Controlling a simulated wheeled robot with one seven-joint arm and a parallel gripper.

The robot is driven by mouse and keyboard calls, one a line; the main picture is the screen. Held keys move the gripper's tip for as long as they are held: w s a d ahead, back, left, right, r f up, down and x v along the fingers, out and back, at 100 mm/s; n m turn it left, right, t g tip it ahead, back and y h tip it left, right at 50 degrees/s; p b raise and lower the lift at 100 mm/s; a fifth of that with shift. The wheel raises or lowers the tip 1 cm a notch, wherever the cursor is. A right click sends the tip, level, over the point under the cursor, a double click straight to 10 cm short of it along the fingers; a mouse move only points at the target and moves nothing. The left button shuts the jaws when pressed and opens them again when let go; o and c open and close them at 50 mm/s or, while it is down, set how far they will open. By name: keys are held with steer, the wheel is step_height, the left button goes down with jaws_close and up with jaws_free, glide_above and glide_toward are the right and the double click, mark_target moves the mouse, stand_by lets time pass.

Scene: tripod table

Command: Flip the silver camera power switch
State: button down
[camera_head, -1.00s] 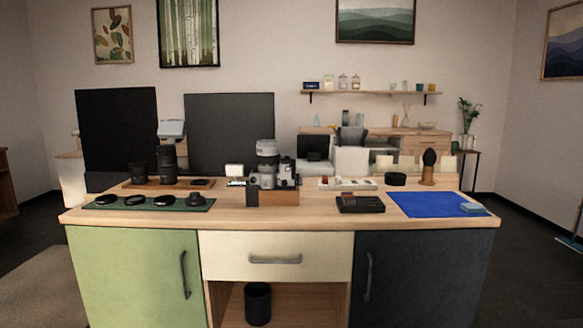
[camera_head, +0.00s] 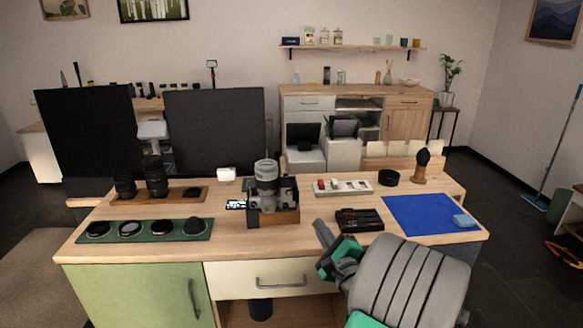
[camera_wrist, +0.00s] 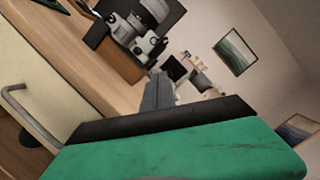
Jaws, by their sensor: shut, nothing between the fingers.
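The silver camera (camera_head: 265,190) sits lens-up in a wooden box (camera_head: 275,218) near the middle of the table, with black panels around it. It also shows at the top of the wrist view (camera_wrist: 140,28), tilted by the view's roll. Its power switch is too small to make out. My gripper (camera_head: 324,240) is in front of the table's front edge, to the right of and below the camera, well apart from it. In the wrist view my gripper's grey fingers (camera_wrist: 158,90) are together and empty, pointing toward the camera's side.
A black device (camera_head: 360,220) and a blue mat (camera_head: 430,215) lie on the right of the table. A green mat (camera_head: 145,239) with several lens caps and a wooden tray (camera_head: 190,194) with lenses are on the left. A drawer handle (camera_wrist: 20,110) projects at the front.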

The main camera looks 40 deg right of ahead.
mark_target(293, 188)
steer(key=shift+s+d+r+m+h, duration=0.2)
steer(key=shift+d+m+h, duration=0.05)
steer(key=shift+d, duration=0.1)
steer(key=shift+s+d+r+m+h, duration=0.15)
steer(key=shift+d+m+h, duration=0.1)
steer(key=shift+d, duration=0.1)
steer(key=shift+w, duration=0.1)
steer(key=w+d+r+p, duration=0.1)
steer(key=w+r+p, duration=0.2)
steer(key=w, duration=0.7)
steer(key=shift+w+r+p, duration=0.35)
steer(key=shift+w+p, duration=0.05)
steer(key=shift+p, duration=0.25)
